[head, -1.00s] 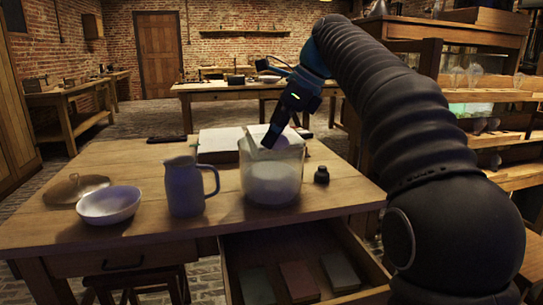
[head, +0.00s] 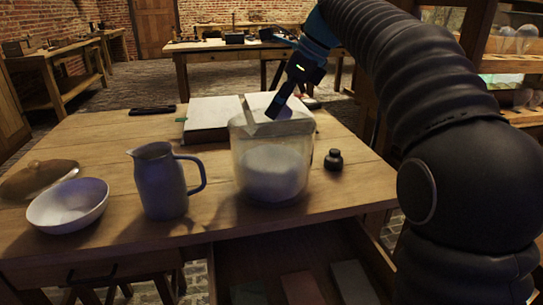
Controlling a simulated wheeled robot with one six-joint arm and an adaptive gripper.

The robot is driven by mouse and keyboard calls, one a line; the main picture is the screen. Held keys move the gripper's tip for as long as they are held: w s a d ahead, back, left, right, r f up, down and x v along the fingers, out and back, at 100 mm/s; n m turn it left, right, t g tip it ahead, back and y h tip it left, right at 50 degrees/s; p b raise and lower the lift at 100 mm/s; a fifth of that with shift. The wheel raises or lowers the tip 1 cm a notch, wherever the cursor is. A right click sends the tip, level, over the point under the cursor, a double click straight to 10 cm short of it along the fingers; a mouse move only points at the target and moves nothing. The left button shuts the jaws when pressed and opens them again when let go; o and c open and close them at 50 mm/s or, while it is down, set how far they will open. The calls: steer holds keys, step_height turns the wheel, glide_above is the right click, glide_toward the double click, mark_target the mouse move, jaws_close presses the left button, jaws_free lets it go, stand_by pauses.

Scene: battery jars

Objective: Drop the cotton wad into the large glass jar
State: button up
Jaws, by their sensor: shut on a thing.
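The large glass jar (head: 243,160) stands upright on the wooden table, with a whitish mass (head: 272,172) in its lower part. My gripper (head: 276,112) points down at the jar's mouth, its tips at about rim height. It is shut on a pale thing (head: 262,102), most likely the cotton wad, partly hidden by the fingers. A thin grey flat piece (head: 247,112) rises at the rim beside the fingers; I cannot tell whether it touches them.
A grey jug (head: 160,185), a white bowl (head: 68,207) and a round wooden lid (head: 35,180) are left of the jar. A small dark bottle (head: 333,160) stands to its right, an open book (head: 210,115) behind. An open drawer (head: 300,250) juts out in front.

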steer(key=shift+f, duration=1.15)
steer(key=o, duration=1.1)
steer(key=v, duration=1.2)
steer(key=shift+s, duration=0.1)
